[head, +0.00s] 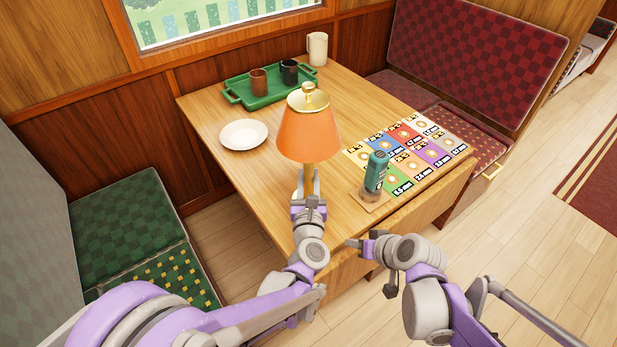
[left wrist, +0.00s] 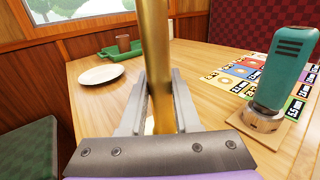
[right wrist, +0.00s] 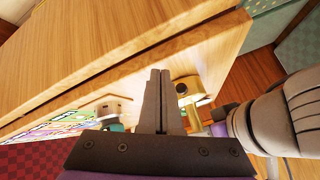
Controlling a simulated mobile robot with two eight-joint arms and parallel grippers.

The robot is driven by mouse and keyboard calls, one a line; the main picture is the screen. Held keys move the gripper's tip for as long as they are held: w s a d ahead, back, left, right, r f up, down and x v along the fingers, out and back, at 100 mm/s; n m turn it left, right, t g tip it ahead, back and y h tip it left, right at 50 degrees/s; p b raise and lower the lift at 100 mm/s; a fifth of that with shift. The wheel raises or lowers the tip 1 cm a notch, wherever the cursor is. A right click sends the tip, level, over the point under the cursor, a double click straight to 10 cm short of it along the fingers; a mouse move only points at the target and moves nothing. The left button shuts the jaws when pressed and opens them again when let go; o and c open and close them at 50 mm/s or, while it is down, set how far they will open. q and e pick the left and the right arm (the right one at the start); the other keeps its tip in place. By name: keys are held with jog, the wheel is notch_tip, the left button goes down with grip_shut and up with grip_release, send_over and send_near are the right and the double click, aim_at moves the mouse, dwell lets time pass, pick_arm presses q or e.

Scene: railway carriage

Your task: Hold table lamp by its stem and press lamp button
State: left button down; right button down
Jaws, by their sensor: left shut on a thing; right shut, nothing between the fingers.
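The table lamp (head: 308,133) has an orange shade and a gold stem. My left gripper (head: 308,183) is shut on the stem (left wrist: 156,60), which stands between its fingers in the left wrist view (left wrist: 160,95). The stem looks near upright. In the right wrist view, the gold base (right wrist: 188,88) shows a small dark round spot, possibly the button; I cannot be sure. My right gripper (head: 352,243) is shut and empty by the table's front edge. In its own wrist view its fingertips (right wrist: 160,75) appear beside the base, apparently apart from it.
The wooden table (head: 215,105) carries a teal bottle-like object (head: 376,172) on a wooden square, a coloured card mat (head: 410,150), a white plate (head: 244,134), a green tray (head: 265,97) with two cups and a white mug (head: 317,48). Bench seats flank it.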

aim_at(333, 235)
jog(key=shift+w+a+f+m+t, duration=0.2)
jog(key=shift+w+a+m, duration=0.35)
jog(key=shift+w+a, duration=0.7)
jog(key=shift+w+a+f+m+t, duration=0.2)
jog(key=shift+w+a+m, duration=0.35)
jog(key=shift+w+a, duration=0.7)
jog(key=shift+w+d, duration=0.1)
jog(key=shift+w, duration=0.1)
dwell(0.5)
jog(key=shift+w+a, duration=0.2)
jog(key=shift+w, duration=0.05)
jog(key=shift+w+a, duration=0.35)
jog(key=shift+w, duration=0.1)
dwell(0.8)
jog(key=shift+s+d, duration=0.6)
jog(key=shift+s, duration=0.2)
jog(key=shift+s+d, duration=0.1)
